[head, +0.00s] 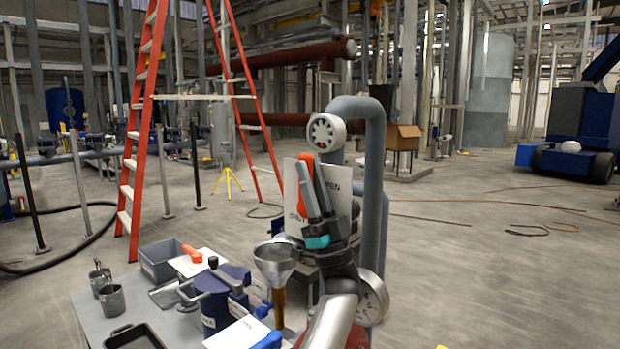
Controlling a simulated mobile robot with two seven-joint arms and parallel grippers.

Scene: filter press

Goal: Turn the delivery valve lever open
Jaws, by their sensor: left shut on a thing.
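The delivery valve lever shows as an orange-red end (307,159) at the tips of my left gripper (312,172). The gripper is shut on it, with its two grey fingers pointing up and slightly left. The lever end stands roughly upright in front of the plate. My right gripper is not in view.
Open floor lies right.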

